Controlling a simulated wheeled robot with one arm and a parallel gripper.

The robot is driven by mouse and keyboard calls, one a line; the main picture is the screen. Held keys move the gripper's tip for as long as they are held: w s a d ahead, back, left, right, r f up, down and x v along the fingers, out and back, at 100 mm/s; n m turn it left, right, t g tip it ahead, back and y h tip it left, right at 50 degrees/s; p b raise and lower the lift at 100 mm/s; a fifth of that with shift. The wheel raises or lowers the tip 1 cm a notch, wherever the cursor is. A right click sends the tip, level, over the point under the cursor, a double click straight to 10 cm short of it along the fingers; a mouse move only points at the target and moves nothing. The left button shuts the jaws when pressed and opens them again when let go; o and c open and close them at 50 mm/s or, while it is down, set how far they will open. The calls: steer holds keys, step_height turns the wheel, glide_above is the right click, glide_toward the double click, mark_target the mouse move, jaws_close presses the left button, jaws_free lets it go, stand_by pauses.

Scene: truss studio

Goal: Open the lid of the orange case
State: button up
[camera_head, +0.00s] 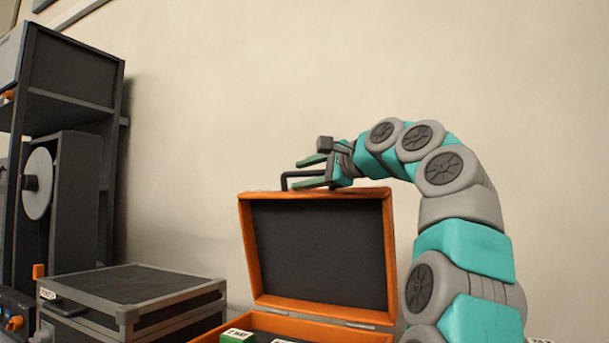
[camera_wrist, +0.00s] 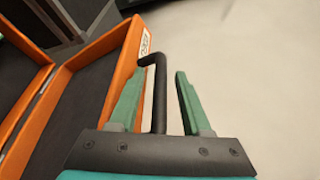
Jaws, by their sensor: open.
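The orange case (camera_head: 318,319) has its lid (camera_head: 318,250) raised, standing nearly upright and leaning back a little, with its dark lining facing the head camera. A black handle (camera_head: 285,182) stands up at the lid's top edge. My gripper (camera_head: 312,171) is at that edge, its green fingers apart. In the wrist view the handle (camera_wrist: 159,95) passes between the open fingers (camera_wrist: 155,98), nearer the left finger; I cannot tell whether they touch. The lid's orange rim (camera_wrist: 125,60) is just left of the fingers there. The front of the case is cut off.
A green box with a white label (camera_head: 237,336) lies in the case. A dark grey case (camera_head: 130,300) stands to the left, with a tall dark rack (camera_head: 70,90) behind it. The plain wall behind is clear.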

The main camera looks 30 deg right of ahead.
steer(key=v, duration=0.8)
steer(key=shift+w+f, duration=0.1)
